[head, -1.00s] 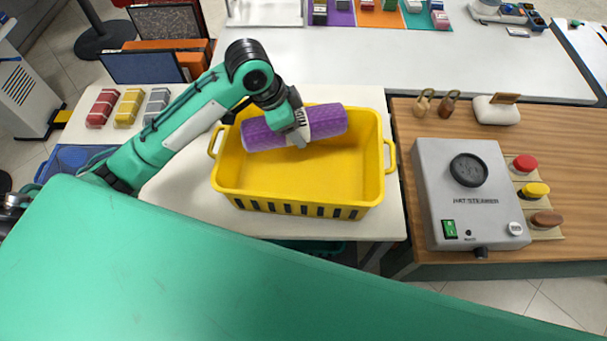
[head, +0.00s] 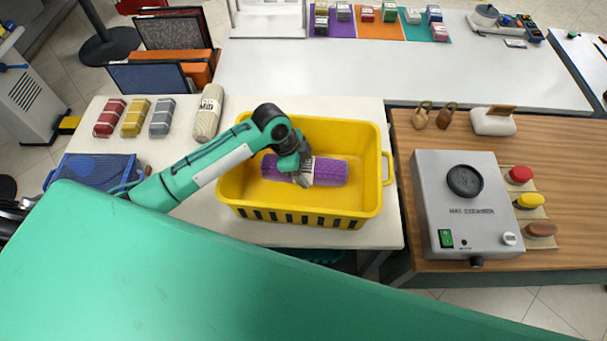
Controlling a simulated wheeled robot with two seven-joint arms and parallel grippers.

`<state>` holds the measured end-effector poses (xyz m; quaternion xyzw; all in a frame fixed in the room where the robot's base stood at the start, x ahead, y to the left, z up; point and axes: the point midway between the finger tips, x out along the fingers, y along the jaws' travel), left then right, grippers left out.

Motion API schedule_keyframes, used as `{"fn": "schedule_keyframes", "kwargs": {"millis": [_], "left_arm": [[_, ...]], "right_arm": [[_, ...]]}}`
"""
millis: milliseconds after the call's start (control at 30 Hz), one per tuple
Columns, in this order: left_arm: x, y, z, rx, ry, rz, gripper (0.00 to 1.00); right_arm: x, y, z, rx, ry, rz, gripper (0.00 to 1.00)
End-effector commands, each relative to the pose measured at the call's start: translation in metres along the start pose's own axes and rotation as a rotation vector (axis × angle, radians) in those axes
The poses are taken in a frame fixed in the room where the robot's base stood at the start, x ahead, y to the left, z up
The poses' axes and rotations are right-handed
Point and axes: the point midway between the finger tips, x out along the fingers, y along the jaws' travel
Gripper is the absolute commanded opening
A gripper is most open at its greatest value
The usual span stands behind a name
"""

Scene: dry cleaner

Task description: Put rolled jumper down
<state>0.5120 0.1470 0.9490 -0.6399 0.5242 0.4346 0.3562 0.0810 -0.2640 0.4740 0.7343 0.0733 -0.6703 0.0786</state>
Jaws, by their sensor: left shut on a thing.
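The rolled jumper is a purple cylinder (head: 330,172) with a pale band around its middle. It lies lengthwise left to right inside the yellow basket (head: 345,210), low in it and near the basket floor; I cannot tell whether it touches the floor. My left gripper (head: 302,178) is shut on the jumper at its pale band, reaching in over the basket's left side. The fingers hide part of the band. My right gripper is not in view.
The basket stands on a white table (head: 150,205). Several wrapped rolls, including a beige one (head: 208,112), lie left of it beside a blue mesh basket (head: 95,170). A grey steamer unit (head: 467,205) stands on the wooden counter at right.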

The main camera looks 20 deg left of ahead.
Motion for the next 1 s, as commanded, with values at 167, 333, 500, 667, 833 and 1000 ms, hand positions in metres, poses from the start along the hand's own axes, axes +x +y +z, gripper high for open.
{"fn": "schedule_keyframes", "kwargs": {"millis": [167, 333, 500, 667, 833, 1000], "left_arm": [[0.013, -0.001, 0.005, -0.001, 0.001, -0.001, 0.25], [0.035, 0.000, 0.013, -0.003, 0.001, 0.000, 0.25], [0.047, -0.001, 0.019, 0.000, 0.001, -0.003, 0.25], [0.048, -0.001, 0.019, 0.000, 0.001, -0.003, 0.25], [0.051, -0.001, 0.020, 0.000, 0.001, -0.003, 0.25], [0.051, -0.001, 0.021, 0.000, 0.000, -0.002, 0.82]], "right_arm": [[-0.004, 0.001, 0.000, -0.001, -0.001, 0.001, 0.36], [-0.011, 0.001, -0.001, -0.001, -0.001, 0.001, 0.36], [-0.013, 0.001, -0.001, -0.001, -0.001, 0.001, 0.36], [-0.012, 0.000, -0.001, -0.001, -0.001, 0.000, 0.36], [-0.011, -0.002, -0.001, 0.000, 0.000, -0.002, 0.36], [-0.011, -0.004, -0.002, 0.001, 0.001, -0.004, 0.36]]}}
